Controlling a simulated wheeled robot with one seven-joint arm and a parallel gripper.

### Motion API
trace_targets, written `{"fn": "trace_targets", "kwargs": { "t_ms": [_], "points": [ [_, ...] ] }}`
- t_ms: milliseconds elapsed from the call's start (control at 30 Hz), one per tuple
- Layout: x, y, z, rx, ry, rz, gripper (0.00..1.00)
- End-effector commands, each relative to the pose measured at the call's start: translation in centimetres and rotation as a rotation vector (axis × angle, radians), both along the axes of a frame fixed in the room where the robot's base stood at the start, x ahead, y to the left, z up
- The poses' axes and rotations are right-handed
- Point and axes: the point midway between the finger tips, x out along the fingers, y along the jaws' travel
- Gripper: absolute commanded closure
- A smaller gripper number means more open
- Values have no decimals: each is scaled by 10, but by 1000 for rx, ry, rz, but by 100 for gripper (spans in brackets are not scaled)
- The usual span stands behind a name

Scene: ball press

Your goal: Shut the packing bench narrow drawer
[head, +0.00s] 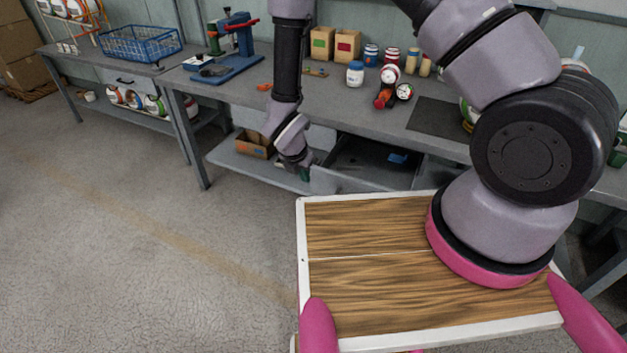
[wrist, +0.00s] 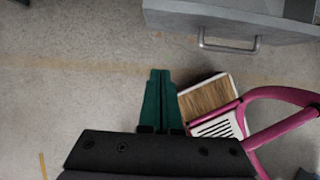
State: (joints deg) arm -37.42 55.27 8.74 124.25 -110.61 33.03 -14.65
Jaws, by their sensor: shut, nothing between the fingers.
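The drawer (head: 372,163) under the packing bench stands pulled out, its dark interior showing with a small blue item inside. Its grey front (head: 335,184) faces me, partly hidden behind the tray on my body. In the wrist view the drawer front (wrist: 225,22) is at the upper right, with a metal bar handle (wrist: 230,46). My gripper (head: 304,174) is at the left end of the drawer front. In the wrist view its green fingers (wrist: 160,73) are together and empty, left of the handle and apart from it.
The bench top (head: 440,92) holds jars, cartons and a blue press (head: 238,35). A lower shelf (head: 235,158) with a cardboard box (head: 254,144) is left of the drawer. My wooden tray fills the lower foreground. Open floor (head: 120,230) lies to the left.

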Motion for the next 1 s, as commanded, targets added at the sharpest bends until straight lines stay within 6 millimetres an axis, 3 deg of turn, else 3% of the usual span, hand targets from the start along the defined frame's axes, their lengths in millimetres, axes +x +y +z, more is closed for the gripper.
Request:
{"fn": "trace_targets", "kwargs": {
  "t_ms": [167,533,733,1000],
  "points": [
    [6,-5,-21,-2,2,0,100],
    [31,-20,-93,-2,1,-3,100],
    [58,-33,-90,0,-1,-4,100],
    [67,-39,-90,0,-1,-4,100]
  ]
}}
